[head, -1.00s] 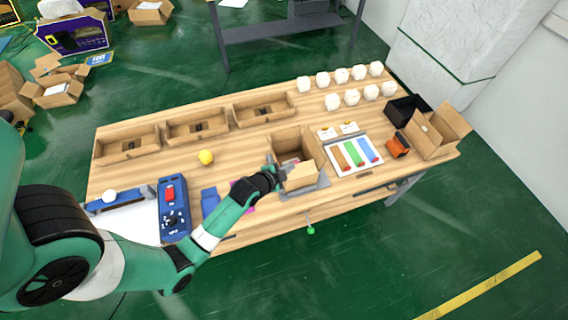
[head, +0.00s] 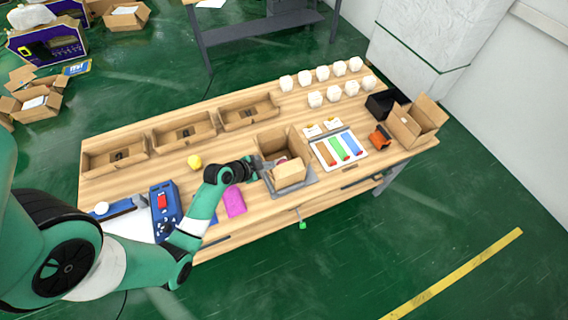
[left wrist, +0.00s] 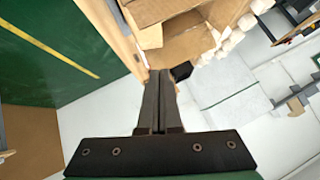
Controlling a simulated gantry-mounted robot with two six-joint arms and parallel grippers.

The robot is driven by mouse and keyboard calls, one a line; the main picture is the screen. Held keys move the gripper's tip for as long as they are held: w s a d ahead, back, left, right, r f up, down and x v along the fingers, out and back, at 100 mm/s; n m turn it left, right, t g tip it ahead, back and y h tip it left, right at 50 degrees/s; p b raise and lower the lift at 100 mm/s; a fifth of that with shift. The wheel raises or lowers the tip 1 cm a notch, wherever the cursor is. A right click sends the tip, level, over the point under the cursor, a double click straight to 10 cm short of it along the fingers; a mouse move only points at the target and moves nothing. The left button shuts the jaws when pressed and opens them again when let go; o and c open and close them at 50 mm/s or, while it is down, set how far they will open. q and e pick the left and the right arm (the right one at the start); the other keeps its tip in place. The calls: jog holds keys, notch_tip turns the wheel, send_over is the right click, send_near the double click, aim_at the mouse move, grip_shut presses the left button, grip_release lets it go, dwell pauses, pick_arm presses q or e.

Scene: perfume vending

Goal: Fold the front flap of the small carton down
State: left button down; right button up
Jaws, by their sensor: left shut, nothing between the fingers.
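The small brown carton (head: 268,142) stands open on a grey plate (head: 306,182) near the table's front edge. Its front flap (head: 289,174) shows as a light panel on the near side. A small pinkish thing shows inside the carton, mostly hidden. My left gripper (head: 260,168) is just left of the carton, near the flap; I cannot tell whether it touches. In the left wrist view its two fingers (left wrist: 158,76) are together and empty, with the carton (left wrist: 185,45) beyond the tips. My right gripper is not in view.
Three open cardboard trays (head: 183,134) line the table's back left. White jars (head: 315,99), a tray of coloured strips (head: 338,149) and another open carton (head: 416,122) are at the right. A yellow ball (head: 194,162), blue device (head: 165,210) and magenta item (head: 234,201) lie left.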

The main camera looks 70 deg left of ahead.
pick_arm(q)
jog(key=b, duration=0.8)
send_over(288, 163)
jog(key=s+d, duration=0.3)
jog(key=f, duration=0.7)
jog(key=shift+w+a+f, duration=0.1)
jog(key=shift+a, duration=0.15)
jog(key=shift+a+f, duration=0.25)
jog(key=shift+f, duration=0.25)
jog(key=shift+a+f, duration=0.25)
jog(key=shift+f, duration=0.2)
jog(key=shift+a+f+b, duration=0.25)
jog(key=shift+f+b, duration=0.05)
jog(key=shift+f, duration=0.2)
